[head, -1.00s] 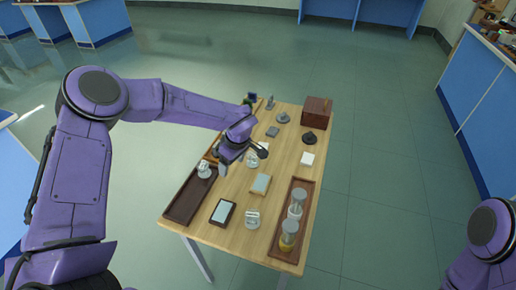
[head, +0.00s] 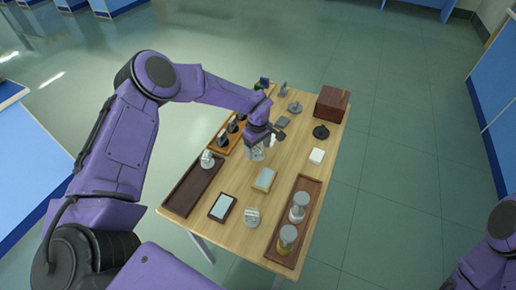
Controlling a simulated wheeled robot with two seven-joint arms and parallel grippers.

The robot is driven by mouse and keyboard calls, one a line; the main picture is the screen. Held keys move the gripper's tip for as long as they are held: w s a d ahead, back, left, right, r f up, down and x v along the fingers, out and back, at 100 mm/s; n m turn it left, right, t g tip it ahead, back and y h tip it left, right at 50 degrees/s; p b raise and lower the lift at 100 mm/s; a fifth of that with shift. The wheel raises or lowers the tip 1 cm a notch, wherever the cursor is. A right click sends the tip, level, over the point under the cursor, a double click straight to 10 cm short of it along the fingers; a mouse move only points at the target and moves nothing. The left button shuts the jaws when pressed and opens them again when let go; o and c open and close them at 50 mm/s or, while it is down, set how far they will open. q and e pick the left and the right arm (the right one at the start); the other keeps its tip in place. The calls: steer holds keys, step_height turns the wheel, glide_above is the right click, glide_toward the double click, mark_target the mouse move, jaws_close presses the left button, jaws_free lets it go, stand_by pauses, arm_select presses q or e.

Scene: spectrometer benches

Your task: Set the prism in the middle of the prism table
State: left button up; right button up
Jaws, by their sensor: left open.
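My left gripper (head: 261,146) is open above the middle of the wooden table, pointing down. A small pale, silvery piece (head: 257,154) shows just under and between its fingers, partly hidden by them. I cannot tell whether the fingers touch it. At this size I cannot tell for sure which piece is the prism. A dark round stand (head: 321,132) and a grey round-based piece (head: 295,107) stand at the far right part of the table. I cannot tell which, if either, is the prism table. My right gripper is out of view.
A dark tray (head: 187,192) lies at the left with a silvery piece (head: 207,159) at its end. A brown tray (head: 304,242) at the right holds two cylinders. A wooden box (head: 332,104) stands far right. A framed plate (head: 222,207) and a pale block (head: 264,180) lie nearer.

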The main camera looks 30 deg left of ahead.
arm_select(q)
steer(key=shift+f, duration=0.95)
jaws_close()
steer(key=shift+r, duration=0.25)
step_height(320, 180, up, 2)
steer(key=shift+r+b, duration=0.25)
steer(key=shift+b, duration=0.95)
steer(key=s+d+r+b, duration=0.1)
steer(key=s+d+r, duration=0.1)
steer(key=s+r, duration=0.4)
steer(key=s+d+r+b, duration=0.2)
steer(key=s+d+r, duration=0.15)
steer(key=s, duration=0.35)
steer(key=shift+w+d+m, duration=0.5)
steer(key=shift+w+m, duration=0.1)
steer(key=shift+m, duration=1.75)
steer(key=shift+w+d+m, duration=0.45)
steer(key=shift+w+m, duration=0.1)
steer(key=shift+m, duration=1.75)
steer(key=shift+w+d+m, duration=0.5)
steer(key=shift+w+m, duration=0.1)
steer(key=shift+m, duration=1.75)
